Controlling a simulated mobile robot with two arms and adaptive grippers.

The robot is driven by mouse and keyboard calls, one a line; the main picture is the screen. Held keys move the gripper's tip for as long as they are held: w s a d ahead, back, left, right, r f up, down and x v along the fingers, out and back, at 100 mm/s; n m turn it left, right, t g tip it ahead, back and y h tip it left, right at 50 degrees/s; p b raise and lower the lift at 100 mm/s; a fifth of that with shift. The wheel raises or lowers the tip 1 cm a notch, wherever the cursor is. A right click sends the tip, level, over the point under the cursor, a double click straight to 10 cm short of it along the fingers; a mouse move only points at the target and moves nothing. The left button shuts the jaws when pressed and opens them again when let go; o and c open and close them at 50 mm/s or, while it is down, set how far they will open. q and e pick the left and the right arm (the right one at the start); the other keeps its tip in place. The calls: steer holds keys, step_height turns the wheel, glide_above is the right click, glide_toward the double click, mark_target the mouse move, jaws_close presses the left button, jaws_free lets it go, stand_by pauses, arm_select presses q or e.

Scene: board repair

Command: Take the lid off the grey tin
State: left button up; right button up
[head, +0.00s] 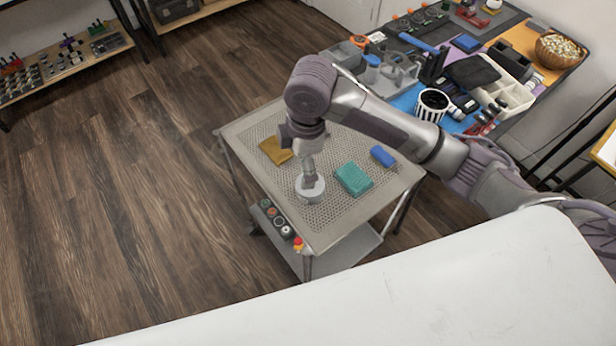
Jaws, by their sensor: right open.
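The grey tin (311,194) is a small round light-grey tin on the perforated top of a metal cart (343,221). My right gripper (309,178) points down right over the tin, with its fingers at the top of it. The gripper is open. The fingertips hide part of the tin's top, and I cannot tell whether they touch the lid or where the lid's edge runs. My left gripper is not in view.
A teal block (353,179), a blue block (382,156) and a brown cloth-like piece (274,151) lie on the cart around the tin. A cluttered workbench (490,113) stands behind at the right.

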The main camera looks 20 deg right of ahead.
step_height(320, 180, up, 3)
steer(key=w+d+n+h, duration=0.1)
steer(key=w+d, duration=0.1)
steer(key=d, duration=0.1)
steer(key=f, duration=0.8)
steer(key=shift+s+a+f, duration=0.1)
steer(key=shift+s+a, duration=0.1)
steer(key=f, duration=0.3)
steer(key=f+p, duration=0.1)
steer(key=shift+s+f, duration=0.3)
steer(key=shift+s, duration=0.05)
steer(key=shift+f, duration=0.5)
steer(key=c, duration=0.9)
